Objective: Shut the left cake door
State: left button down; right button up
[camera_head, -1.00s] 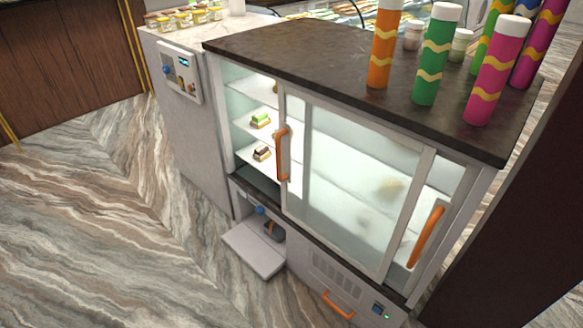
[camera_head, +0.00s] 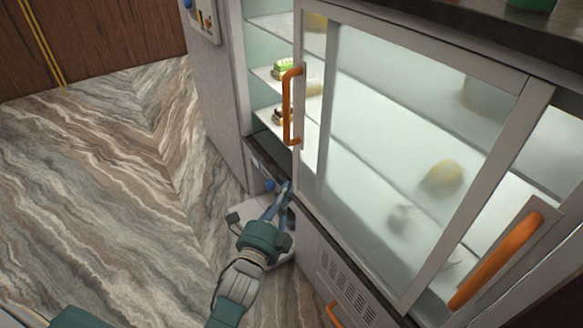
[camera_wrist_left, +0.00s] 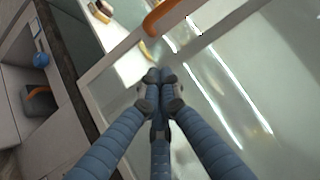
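The left cake door is a framed glass sliding door (camera_head: 400,100) on the display case, with an upright orange handle (camera_head: 291,105) on its left edge. An open gap shows left of it, with cakes (camera_head: 283,68) on shelves inside. My left gripper (camera_head: 284,188) is below the handle, in front of the case and apart from the handle. In the left wrist view its fingertips (camera_wrist_left: 159,78) are together with nothing visible between them, and the orange handle (camera_wrist_left: 172,14) lies beyond them near the top. My right gripper is not in view.
Another orange handle (camera_head: 497,260) is at the right of the case. Below the gap is an open niche with a pale shelf (camera_head: 225,215) jutting out, partly behind my left gripper. A vented lower panel (camera_head: 345,285) is right of it. Marble floor (camera_head: 110,190) is clear at left.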

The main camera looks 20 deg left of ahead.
pick_arm(q)
jog(key=w+a+r, duration=0.2)
jog(key=w, duration=1.1)
jog(key=shift+a+r+b, duration=0.15)
jog(key=shift+a+b, duration=0.25)
jog(key=shift+b, duration=0.05)
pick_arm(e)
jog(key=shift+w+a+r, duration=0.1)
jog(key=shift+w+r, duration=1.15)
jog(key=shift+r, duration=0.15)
pick_arm(q)
jog(key=shift+a, duration=0.15)
